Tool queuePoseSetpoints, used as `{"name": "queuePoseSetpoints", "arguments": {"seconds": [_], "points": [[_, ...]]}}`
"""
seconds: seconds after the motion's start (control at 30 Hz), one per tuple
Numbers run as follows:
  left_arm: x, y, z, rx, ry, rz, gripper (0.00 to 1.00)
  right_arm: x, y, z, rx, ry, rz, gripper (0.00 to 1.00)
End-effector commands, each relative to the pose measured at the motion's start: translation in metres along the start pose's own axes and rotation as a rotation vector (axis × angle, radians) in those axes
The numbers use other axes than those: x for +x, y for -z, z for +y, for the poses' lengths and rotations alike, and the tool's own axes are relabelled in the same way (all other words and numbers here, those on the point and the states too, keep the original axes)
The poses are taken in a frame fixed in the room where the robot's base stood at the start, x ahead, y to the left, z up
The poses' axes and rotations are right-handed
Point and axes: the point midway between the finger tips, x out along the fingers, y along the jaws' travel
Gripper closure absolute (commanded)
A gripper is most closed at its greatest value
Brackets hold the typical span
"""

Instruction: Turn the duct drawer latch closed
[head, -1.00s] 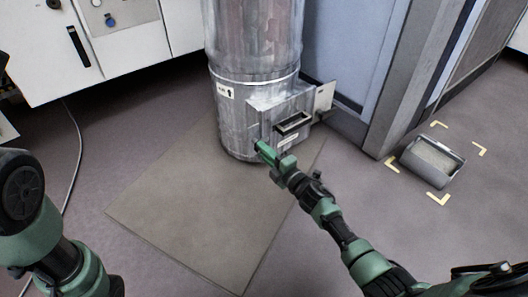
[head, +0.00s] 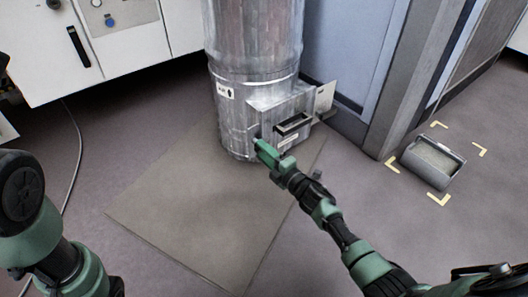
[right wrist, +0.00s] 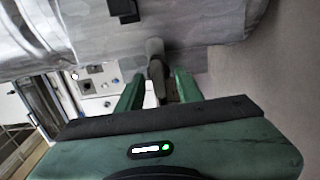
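The grey metal duct (head: 252,50) stands upright with a box-shaped drawer housing (head: 262,103) low on its front. The drawer has a dark rectangular handle (head: 293,123). My right gripper (head: 259,147) is at the lower left of the housing. In the right wrist view its two green fingers (right wrist: 158,92) are apart, with a grey lever, seemingly the latch (right wrist: 155,62), between them. A gap shows beside the lever, so the fingers do not look clamped on it. In the head view the gripper hides the latch. Only my left arm shows at the left; its gripper is out of view.
A light plate (head: 325,96) sticks out at the housing's right side. A flat mat (head: 190,215) lies in front of the duct. A grey bin (head: 434,162) stands on the right between yellow corner marks. A cable (head: 76,150) runs along the floor at left.

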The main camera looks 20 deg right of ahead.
Motion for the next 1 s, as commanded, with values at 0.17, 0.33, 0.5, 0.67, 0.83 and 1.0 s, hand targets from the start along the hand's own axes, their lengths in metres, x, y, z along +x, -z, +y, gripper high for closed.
{"name": "queuePoseSetpoints", "arguments": {"seconds": [0.17,0.33,0.5,0.67,0.83,1.0], "points": [[0.006,-0.002,-0.001,0.000,0.000,0.000,0.58,-0.007,0.000,0.002,0.002,0.001,-0.001,0.64],[0.021,-0.008,-0.004,0.000,0.000,0.000,0.58,-0.035,0.000,0.004,0.003,0.003,-0.002,0.64],[0.033,-0.011,-0.007,0.000,0.000,0.001,0.58,-0.062,0.000,0.003,0.001,0.002,-0.001,0.64],[0.037,-0.013,-0.008,0.000,0.001,0.002,0.58,-0.076,0.000,0.001,0.001,0.001,-0.001,0.64],[0.034,-0.015,-0.008,-0.001,0.004,-0.008,0.58,-0.079,0.000,0.000,0.000,0.000,-0.001,0.64],[0.032,-0.016,-0.008,-0.002,0.006,-0.014,0.58,-0.079,0.000,0.000,0.000,0.000,-0.001,0.64]]}}
